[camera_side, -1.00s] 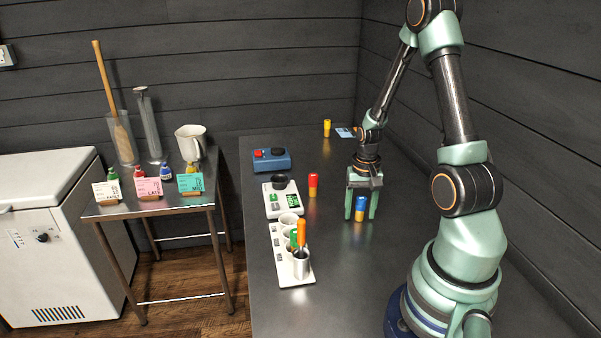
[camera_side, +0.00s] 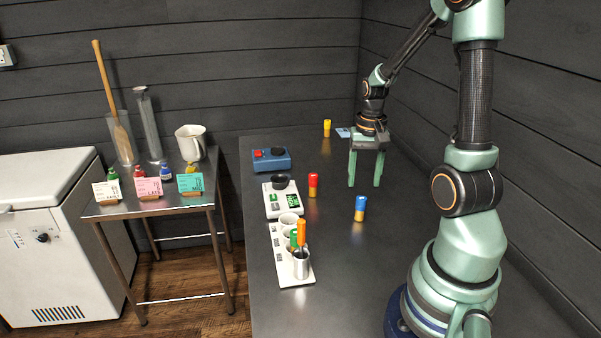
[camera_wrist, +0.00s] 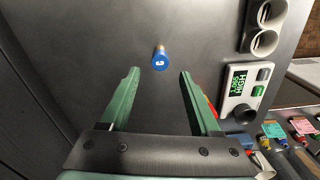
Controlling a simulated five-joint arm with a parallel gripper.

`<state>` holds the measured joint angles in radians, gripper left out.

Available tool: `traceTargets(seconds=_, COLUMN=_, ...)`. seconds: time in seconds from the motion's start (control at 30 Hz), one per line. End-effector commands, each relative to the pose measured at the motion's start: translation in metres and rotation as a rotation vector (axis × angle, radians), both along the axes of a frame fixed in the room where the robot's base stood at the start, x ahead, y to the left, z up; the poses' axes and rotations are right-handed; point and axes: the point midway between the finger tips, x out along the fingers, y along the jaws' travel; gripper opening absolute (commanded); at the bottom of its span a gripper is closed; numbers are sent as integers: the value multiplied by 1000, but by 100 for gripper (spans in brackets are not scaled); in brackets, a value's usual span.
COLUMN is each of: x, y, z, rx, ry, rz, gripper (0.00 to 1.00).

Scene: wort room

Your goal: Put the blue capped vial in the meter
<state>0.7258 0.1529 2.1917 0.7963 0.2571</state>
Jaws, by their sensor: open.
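The blue capped vial (camera_side: 360,208) stands upright on the steel bench, with an amber lower part. In the wrist view its blue cap (camera_wrist: 160,61) shows beyond the fingertips, between their lines. My gripper (camera_side: 365,184) is open and empty, behind the vial in the side view and apart from it. In the wrist view the two green fingers (camera_wrist: 160,72) are spread wide. The meter (camera_side: 281,199) is a white unit with a green display and a dark round well, left of the vial. It also shows at the right of the wrist view (camera_wrist: 236,99).
A red capped vial (camera_side: 313,184) stands between the meter and my gripper. A yellow capped vial (camera_side: 327,128) is at the back. A blue box (camera_side: 271,160) sits behind the meter.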

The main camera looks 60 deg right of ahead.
Motion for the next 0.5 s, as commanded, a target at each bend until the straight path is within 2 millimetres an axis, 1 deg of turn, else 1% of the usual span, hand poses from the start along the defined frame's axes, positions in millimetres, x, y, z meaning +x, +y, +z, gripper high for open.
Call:
traceTargets(seconds=0.03, x=1, y=-1, z=7, rx=-3, ry=-3, rz=0, gripper=63)
traceTargets(seconds=0.17, x=1, y=0, z=17, rx=-2, ry=-2, rz=2, gripper=63)
traceTargets(seconds=0.27, x=5, y=7, z=26, rx=-12, ry=-14, rz=34, gripper=63)
traceTargets(seconds=0.37, x=18, y=27, z=42, rx=-43, ry=-51, rz=127, gripper=63)
traceTargets(seconds=0.47, x=34, y=61, z=66, rx=-88, ry=-114, rz=276, gripper=63)
traceTargets(seconds=0.5, x=39, y=77, z=76, rx=-107, ry=-143, rz=345, gripper=63)
